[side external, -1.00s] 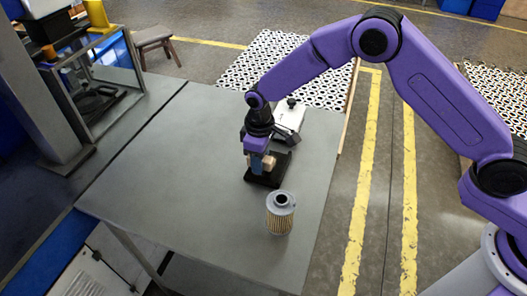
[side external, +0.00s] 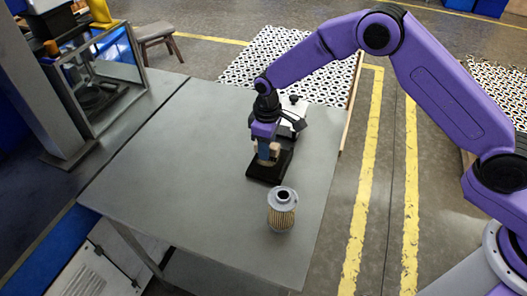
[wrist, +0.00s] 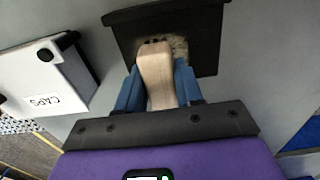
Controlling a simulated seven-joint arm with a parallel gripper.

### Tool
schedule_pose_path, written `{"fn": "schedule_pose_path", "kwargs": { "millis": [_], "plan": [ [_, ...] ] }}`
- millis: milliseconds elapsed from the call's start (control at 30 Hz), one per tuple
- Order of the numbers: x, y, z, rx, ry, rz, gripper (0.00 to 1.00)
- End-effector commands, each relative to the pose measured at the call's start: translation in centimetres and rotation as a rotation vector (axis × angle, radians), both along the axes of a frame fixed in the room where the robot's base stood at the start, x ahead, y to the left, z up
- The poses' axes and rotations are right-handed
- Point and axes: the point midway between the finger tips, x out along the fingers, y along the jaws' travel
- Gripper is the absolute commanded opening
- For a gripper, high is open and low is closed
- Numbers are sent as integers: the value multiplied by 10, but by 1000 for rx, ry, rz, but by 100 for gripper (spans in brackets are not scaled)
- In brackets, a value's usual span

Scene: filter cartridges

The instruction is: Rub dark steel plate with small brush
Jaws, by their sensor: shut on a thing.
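The dark steel plate (side external: 262,174) lies flat on the grey table, and it also fills the top middle of the wrist view (wrist: 207,30). My gripper (wrist: 158,88) has blue fingers shut on the pale wooden handle of the small brush (wrist: 155,72). The brush is over the plate, with its far end at a pale, dusty-looking patch (wrist: 180,46) there. The bristles are hidden, so contact with the plate cannot be told. In the side view my gripper (side external: 267,152) points down above the plate and partly covers the brush.
A white box marked CAPS (wrist: 45,75) stands beside the plate, behind my gripper in the side view. A filter cartridge (side external: 281,213) stands upright just in front of the plate. The table's left part (side external: 175,150) is clear. A glass-sided cabinet (side external: 118,62) stands at the far left.

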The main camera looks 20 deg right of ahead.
Motion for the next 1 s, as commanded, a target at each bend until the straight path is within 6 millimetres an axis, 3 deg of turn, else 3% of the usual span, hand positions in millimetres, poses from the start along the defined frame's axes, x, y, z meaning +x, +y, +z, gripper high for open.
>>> {"fn": "schedule_pose_path", "kwargs": {
  "millis": [367,500,1000],
  "plan": [
    [25,-26,-1,-1,1,-3,7],
    [13,-35,0,-1,3,-2,7],
    [-19,0,-1,-1,2,2,7]
  ]
}}
